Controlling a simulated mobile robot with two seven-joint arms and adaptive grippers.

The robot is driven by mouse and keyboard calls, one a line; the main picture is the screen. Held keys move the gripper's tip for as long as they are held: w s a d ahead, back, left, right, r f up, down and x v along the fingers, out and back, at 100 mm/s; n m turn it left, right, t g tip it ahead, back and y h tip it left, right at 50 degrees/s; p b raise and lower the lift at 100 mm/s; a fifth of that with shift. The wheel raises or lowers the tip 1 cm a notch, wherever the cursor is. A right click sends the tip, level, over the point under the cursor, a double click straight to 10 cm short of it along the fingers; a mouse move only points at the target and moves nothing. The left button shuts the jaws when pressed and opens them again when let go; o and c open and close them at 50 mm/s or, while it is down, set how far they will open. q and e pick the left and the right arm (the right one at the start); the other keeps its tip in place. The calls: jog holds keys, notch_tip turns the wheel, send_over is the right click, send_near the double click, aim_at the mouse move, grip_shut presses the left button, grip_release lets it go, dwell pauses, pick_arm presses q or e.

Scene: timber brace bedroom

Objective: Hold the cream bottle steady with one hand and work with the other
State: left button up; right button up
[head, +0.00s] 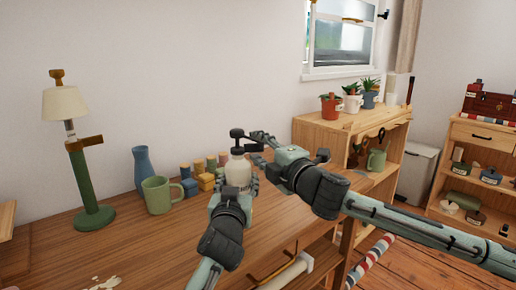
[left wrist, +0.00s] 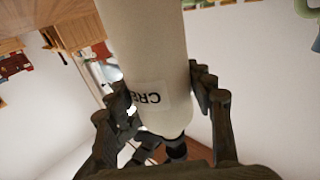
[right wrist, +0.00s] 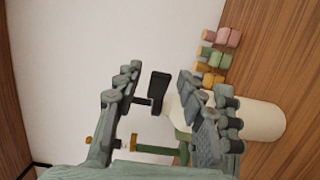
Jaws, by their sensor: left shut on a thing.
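The cream bottle (head: 238,173) is pale, with a black pump top (head: 237,133), and stands upright in the head view. My left gripper (head: 237,187) is shut on its body. In the left wrist view, fingers flank the bottle (left wrist: 150,60) and its partly visible label. My right gripper (head: 260,142) is open beside the pump top, coming from the right. In the right wrist view, the black pump head (right wrist: 159,86) shows between the spread fingers, and the bottle body (right wrist: 262,118) is partly hidden behind one finger. I cannot tell whether any finger touches the pump.
On the wooden table (head: 130,245) stand a green lamp (head: 79,180), a blue vase (head: 143,168), a green mug (head: 160,195) and several small coloured jars (head: 205,180) left of the bottle. A shelf (head: 320,132) with potted plants stands behind my right arm.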

jog(key=shift+w+a, duration=0.1)
jog(key=shift+w, duration=0.15)
grip_shut()
jog(key=shift+w, duration=0.1)
jog(key=shift+w+a+n+g+y, duration=0.15)
jog(key=shift+w+n+g+y, duration=0.3)
jog(key=shift+n+g+y, duration=0.8)
jog(key=shift+w+a+n+g+y, duration=0.2)
jog(key=shift+w+n+g+y, duration=0.2)
jog(key=shift+n+g+y, duration=0.9)
jog(key=shift+w+a+n+g+y, duration=0.15)
jog(key=shift+w+n+g+y, duration=0.3)
jog(key=shift+n+g+y, duration=0.8)
jog(key=shift+y, duration=0.3)
